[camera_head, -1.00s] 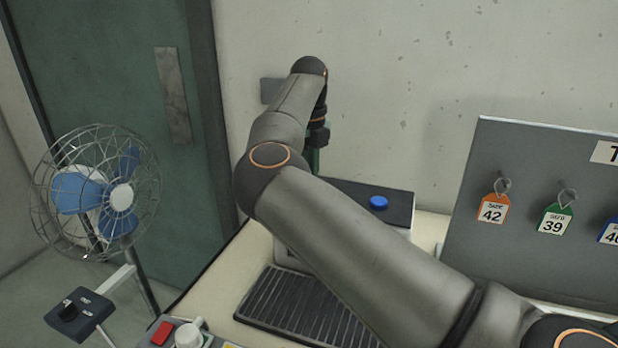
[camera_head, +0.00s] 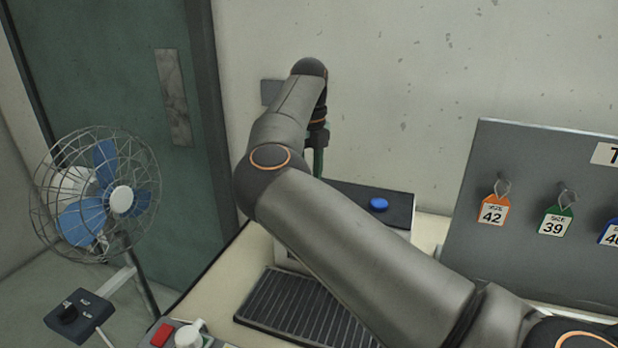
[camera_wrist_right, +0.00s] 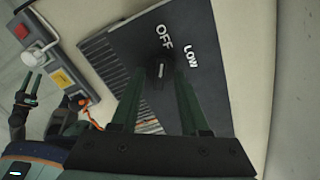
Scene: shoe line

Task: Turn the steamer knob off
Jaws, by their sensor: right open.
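The steamer (camera_head: 345,200) is a dark-topped box with a blue button at the back of the table, partly behind my right arm. In the right wrist view its dark panel (camera_wrist_right: 215,95) carries the words OFF and LOW. The dark steamer knob (camera_wrist_right: 160,72) has a short pale mark pointing up the picture, roughly toward OFF. My right gripper (camera_wrist_right: 160,82) is open, with its green fingers on either side of the knob; contact cannot be told. In the head view it is mostly hidden behind the arm. My left gripper (camera_wrist_right: 32,84) is open and empty, away from the steamer.
A ribbed dark grate (camera_head: 300,308) lies in front of the steamer. A control box with a red button (camera_head: 161,335) and white knob is at the near edge. A caged fan (camera_head: 95,195) stands left. A tag board (camera_head: 545,260) stands right.

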